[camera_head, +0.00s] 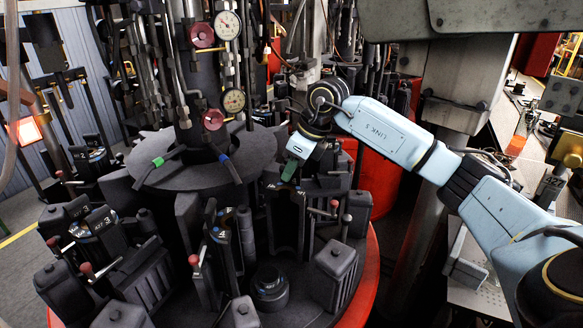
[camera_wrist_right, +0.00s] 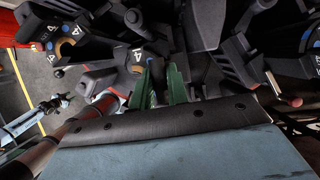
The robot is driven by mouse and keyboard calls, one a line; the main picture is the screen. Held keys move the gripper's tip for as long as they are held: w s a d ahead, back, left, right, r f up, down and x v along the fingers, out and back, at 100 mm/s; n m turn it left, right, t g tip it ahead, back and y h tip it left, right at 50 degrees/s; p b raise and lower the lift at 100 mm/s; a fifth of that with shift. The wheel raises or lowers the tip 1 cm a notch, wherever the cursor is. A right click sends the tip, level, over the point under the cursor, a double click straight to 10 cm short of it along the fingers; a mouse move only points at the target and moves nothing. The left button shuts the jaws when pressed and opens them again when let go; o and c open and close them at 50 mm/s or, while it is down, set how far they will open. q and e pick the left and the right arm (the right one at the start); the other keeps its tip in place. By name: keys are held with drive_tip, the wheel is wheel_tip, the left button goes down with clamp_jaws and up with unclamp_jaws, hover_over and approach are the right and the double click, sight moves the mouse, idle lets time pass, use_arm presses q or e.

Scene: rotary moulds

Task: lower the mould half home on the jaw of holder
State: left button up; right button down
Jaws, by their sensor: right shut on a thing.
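My right gripper (camera_head: 291,169) reaches down from the upper right over the rotary machine. Its green fingers also show in the wrist view (camera_wrist_right: 160,84), where they are shut on a dark mould half (camera_wrist_right: 157,68), mostly hidden between them. In the head view a dark hollowed mould part (camera_head: 287,212) stands upright just below the fingertips, among the holder jaws. I cannot tell whether the held half is seated on the jaw or still above it. The holder's dark jaws blend with it. My left gripper does not show.
A round dark turntable hub (camera_head: 200,165) carries gauges and pipes behind. Red-knobbed levers (camera_head: 194,260) and dark blocks (camera_head: 334,274) stand close around the gripper. A short dark cylinder (camera_head: 269,287) sits in front. The red base rim (camera_head: 368,275) curves at the right.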

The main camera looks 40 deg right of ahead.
drive_tip(key=shift+w+f+b, duration=0.1)
drive_tip(key=shift+f+b, duration=0.3)
drive_tip(key=shift+b, duration=0.05)
idle(0.6)
drive_tip(key=c, duration=1.7)
unclamp_jaws()
drive_tip(key=o, duration=0.4)
drive_tip(key=shift+a, duration=0.1)
drive_tip(key=shift+s+f, duration=0.25)
drive_tip(key=shift+f, duration=0.25)
drive_tip(key=v, duration=1.4)
drive_tip(key=shift+w, duration=0.15)
wheel_tip(320, 180, up, 7)
drive_tip(key=p, duration=0.6)
drive_tip(key=shift+p, duration=0.3)
